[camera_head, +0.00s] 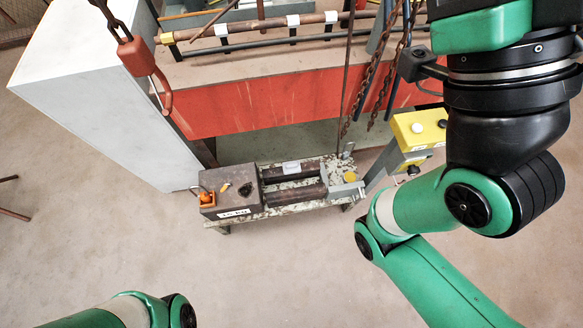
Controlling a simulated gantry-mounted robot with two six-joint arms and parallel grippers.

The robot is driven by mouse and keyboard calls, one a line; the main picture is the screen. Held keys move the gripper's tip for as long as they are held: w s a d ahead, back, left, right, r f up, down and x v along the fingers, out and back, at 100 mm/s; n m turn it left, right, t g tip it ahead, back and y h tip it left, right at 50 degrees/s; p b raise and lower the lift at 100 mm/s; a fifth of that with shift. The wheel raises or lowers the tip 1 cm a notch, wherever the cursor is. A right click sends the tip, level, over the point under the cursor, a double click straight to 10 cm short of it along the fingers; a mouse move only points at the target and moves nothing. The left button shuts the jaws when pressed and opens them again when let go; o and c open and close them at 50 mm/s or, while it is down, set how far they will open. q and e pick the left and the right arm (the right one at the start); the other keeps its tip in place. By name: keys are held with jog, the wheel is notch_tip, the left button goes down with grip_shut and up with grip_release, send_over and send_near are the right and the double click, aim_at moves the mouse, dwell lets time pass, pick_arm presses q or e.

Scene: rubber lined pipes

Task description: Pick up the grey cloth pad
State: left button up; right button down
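A small pale grey patch (291,167), which may be the grey cloth pad, lies on the upper pipe of the low workbench (293,188). It is too small to tell its material. My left arm shows only as a green and black joint at the bottom left, well apart from the bench. My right arm fills the right side and runs out at the bottom right. Neither gripper is in view, and nothing touches the pale patch.
A brown box (231,190) with an orange item (207,197) sits at the bench's left end. A yellow control box (420,128) stands right of the bench. A red hook (145,75) and rusty chains (370,85) hang before the orange-red panel (270,102). The front floor is clear.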

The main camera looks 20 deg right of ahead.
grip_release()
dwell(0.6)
